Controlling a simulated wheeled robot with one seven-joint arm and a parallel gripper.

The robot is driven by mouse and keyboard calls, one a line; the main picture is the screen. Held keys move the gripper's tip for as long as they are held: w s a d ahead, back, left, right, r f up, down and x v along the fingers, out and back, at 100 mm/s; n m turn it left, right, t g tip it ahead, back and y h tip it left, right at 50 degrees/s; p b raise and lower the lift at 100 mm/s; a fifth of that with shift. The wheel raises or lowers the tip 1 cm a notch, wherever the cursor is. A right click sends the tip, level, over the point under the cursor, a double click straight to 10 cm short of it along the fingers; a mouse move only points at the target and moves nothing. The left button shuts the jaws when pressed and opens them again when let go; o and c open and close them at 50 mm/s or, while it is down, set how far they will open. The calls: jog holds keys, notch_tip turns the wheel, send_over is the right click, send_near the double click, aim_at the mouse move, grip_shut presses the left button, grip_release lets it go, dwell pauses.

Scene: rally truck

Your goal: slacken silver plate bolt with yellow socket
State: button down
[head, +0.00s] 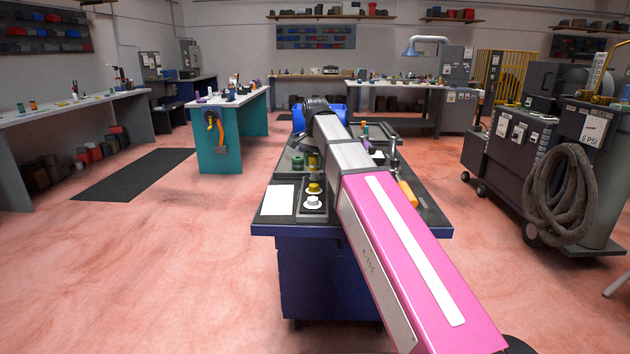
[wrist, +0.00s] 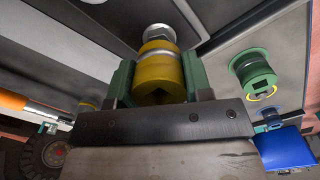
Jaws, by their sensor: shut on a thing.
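In the wrist view, the yellow socket (wrist: 158,58) sits between the two green fingers of my gripper (wrist: 156,80), which is shut on it. The socket has a silver band. A silver bolt head (wrist: 158,32) shows just beyond the socket's far end, in line with it, close to a grey plate surface. I cannot tell whether the socket is seated around the bolt or only touching it. In the head view my own arm covers much of the bench, and I cannot make out my gripper clearly.
A green socket (wrist: 252,72) with a yellow ring stands right of my gripper. A blue block (wrist: 285,150) is at lower right, an orange-handled tool (wrist: 14,101) at left. In the head view, a small dark tray (head: 314,210) with yellow and white knobs sits beside a white card (head: 278,200).

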jog(key=shift+r, duration=1.05)
notch_tip(320, 180, up, 4)
jog(key=shift+f, duration=0.1)
dwell(0.3)
jog(key=shift+a, duration=0.1)
jog(key=shift+a+r, duration=0.5)
jog(key=shift+a, duration=0.3)
jog(key=shift+a+r, duration=0.5)
jog(key=shift+a, duration=0.35)
jog(key=shift+a+r, duration=0.5)
jog(key=shift+a, duration=0.3)
